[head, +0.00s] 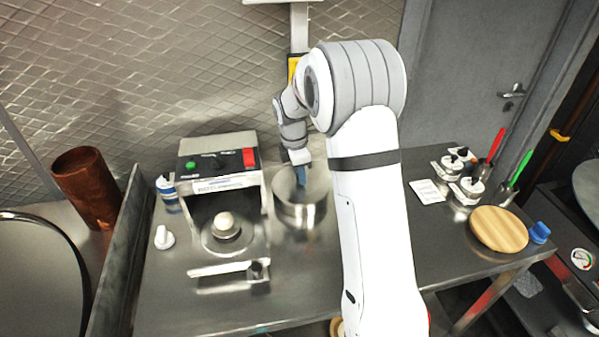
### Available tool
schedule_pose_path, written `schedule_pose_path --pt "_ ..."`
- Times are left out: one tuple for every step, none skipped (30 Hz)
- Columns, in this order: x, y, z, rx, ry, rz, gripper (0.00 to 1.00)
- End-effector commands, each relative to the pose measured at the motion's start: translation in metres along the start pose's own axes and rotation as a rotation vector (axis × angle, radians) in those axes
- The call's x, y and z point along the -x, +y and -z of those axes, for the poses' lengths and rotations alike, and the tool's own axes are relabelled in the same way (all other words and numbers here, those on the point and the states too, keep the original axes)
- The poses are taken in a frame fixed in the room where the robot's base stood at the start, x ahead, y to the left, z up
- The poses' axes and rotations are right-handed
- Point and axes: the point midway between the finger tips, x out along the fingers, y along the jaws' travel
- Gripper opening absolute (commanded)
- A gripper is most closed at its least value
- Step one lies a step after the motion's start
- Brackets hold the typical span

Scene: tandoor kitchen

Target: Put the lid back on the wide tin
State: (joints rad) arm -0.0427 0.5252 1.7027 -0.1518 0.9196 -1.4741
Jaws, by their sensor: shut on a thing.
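The wide tin (301,216) is a round, shiny steel vessel standing on the steel table, just right of the boxy machine. My gripper (301,178) points down over the middle of its top. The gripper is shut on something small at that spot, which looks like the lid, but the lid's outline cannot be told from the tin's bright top. My arm covers the area just right of the tin. Whether the lid touches the rim cannot be told.
The machine (220,161) with a red switch stands close left of the tin. A flat handle bar (230,269) lies in front of it. A round wooden board (498,229), shakers (467,190) and a white card (427,191) are at the right. The front middle of the table is clear.

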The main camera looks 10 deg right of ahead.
Motion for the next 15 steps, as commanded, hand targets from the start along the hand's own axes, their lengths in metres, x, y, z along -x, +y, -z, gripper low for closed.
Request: schedule_pose_path --pt "0.0002 0.0 -0.0001 0.0 0.0 0.0 0.0" --pt "0.0001 0.0 -0.0001 0.0 0.0 0.0 0.0" --pt "-0.0001 0.0 -0.0002 0.0 0.0 0.0 0.0" --pt "-0.0001 0.0 -0.0002 0.0 0.0 0.0 0.0" --pt "-0.0001 0.0 -0.0002 0.0 0.0 0.0 0.0" --pt "-0.0001 0.0 -0.0002 0.0 0.0 0.0 0.0" --pt "-0.0001 0.0 -0.0002 0.0 0.0 0.0 0.0" --pt "-0.0001 0.0 -0.0003 0.0 0.0 0.0 0.0" --pt "-0.0001 0.0 -0.0003 0.0 0.0 0.0 0.0" --pt "-0.0001 0.0 -0.0003 0.0 0.0 0.0 0.0" --pt "0.0 0.0 -0.0003 -0.001 0.0 0.0 0.22" --pt "0.0 0.0 -0.0003 -0.001 0.0 0.0 0.26" --pt "0.0 0.0 -0.0003 -0.001 0.0 0.0 0.28" --pt "0.0 0.0 -0.0004 -0.001 0.0 0.0 0.3" --pt "0.0 0.0 -0.0004 -0.001 0.0 0.0 0.34"
